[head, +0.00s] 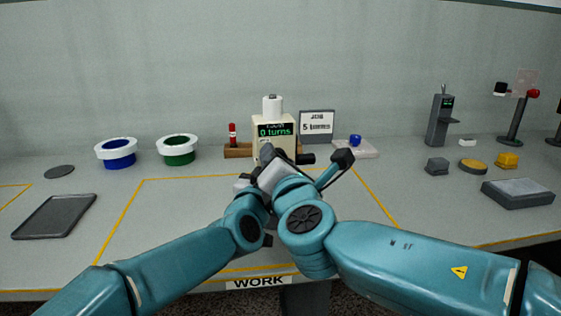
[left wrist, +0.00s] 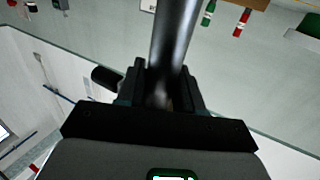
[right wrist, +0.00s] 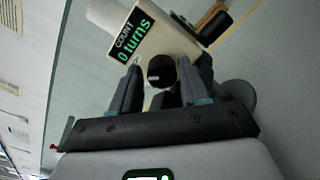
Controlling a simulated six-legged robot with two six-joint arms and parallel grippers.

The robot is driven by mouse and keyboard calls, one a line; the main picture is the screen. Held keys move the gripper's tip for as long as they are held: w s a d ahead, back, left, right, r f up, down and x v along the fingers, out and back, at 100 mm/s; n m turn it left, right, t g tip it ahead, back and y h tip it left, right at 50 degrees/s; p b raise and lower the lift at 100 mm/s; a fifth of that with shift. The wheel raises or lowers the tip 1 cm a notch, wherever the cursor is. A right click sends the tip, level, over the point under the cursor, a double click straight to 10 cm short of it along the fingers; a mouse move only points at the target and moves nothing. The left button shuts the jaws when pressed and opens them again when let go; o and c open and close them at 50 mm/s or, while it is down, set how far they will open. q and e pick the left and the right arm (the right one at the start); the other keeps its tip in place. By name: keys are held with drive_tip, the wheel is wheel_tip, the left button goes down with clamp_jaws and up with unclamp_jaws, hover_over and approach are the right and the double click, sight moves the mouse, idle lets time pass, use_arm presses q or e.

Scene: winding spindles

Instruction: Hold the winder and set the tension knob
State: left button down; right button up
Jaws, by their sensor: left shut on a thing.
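The winder (head: 283,133) is a cream box with a green "0 turns" display and a white spool (head: 272,104) on top, at the back middle of the table. In the right wrist view, the winder (right wrist: 172,38) carries a round black tension knob (right wrist: 161,72) with a pale mark. My right gripper (right wrist: 160,88) is open, its fingers on either side of the knob with gaps showing. My left gripper (left wrist: 168,85) is shut on a dark, shiny cylindrical bar (left wrist: 174,40). Whether the bar belongs to the winder cannot be told. My arms hide the winder's lower front.
A sign (head: 317,124) stands behind the winder. A dark grey device (head: 440,120) and small blocks stand at right. The outlined work area is mostly clear beside my arms.

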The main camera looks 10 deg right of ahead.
use_arm(q)
drive_tip(key=shift+f, duration=0.3)
use_arm(e)
drive_tip(key=shift+o, duration=0.5)
drive_tip(key=s, duration=1.2)
drive_tip(key=shift+d, duration=0.4)
